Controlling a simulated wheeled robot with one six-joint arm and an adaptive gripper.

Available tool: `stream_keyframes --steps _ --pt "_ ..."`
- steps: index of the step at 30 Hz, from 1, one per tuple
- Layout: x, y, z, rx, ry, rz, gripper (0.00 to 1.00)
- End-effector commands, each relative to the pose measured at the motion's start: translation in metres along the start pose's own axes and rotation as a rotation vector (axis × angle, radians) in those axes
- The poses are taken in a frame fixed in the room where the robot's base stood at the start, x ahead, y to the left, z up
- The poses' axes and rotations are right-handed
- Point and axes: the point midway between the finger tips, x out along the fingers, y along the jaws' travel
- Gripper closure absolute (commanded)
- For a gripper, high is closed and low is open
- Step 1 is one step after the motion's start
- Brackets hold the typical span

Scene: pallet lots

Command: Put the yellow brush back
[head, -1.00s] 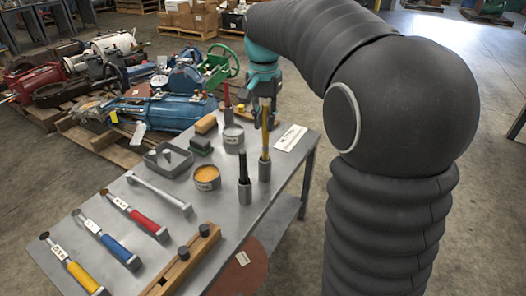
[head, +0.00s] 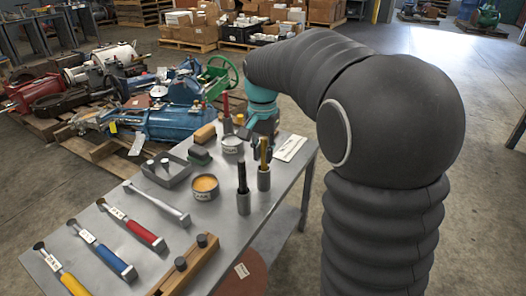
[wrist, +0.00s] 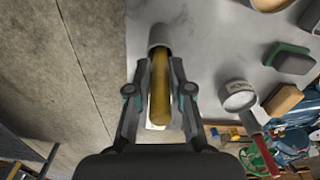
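The yellow brush (head: 263,154) stands upright, its handle rising from a grey cup (head: 264,181) on the metal table. Its lower end is hidden inside the cup. In the wrist view the yellow handle (wrist: 160,92) runs from the cup mouth (wrist: 160,38) toward my palm. My gripper (wrist: 161,66) has one finger on each side of the handle, with narrow gaps showing, so it looks open around it. In the head view my gripper (head: 262,140) is at the handle's upper part and hides its top.
A black-handled tool (head: 242,177) stands in a nearby cup; a red-handled one (head: 226,104) stands farther back. Tins (head: 205,187), a tray (head: 165,172) and a wooden block (head: 188,265) crowd the table (head: 226,222). Labelled tools, one yellow-handled (head: 73,284), lie at left.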

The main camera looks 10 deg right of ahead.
Motion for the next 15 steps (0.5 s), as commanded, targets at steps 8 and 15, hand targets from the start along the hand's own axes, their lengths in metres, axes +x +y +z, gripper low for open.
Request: stream_keyframes --steps 8,15 --pt "-0.0001 0.0 0.0 0.0 0.0 0.0 0.55" --pt "-0.0086 -0.0003 -0.0005 0.0 0.002 -0.001 0.55"
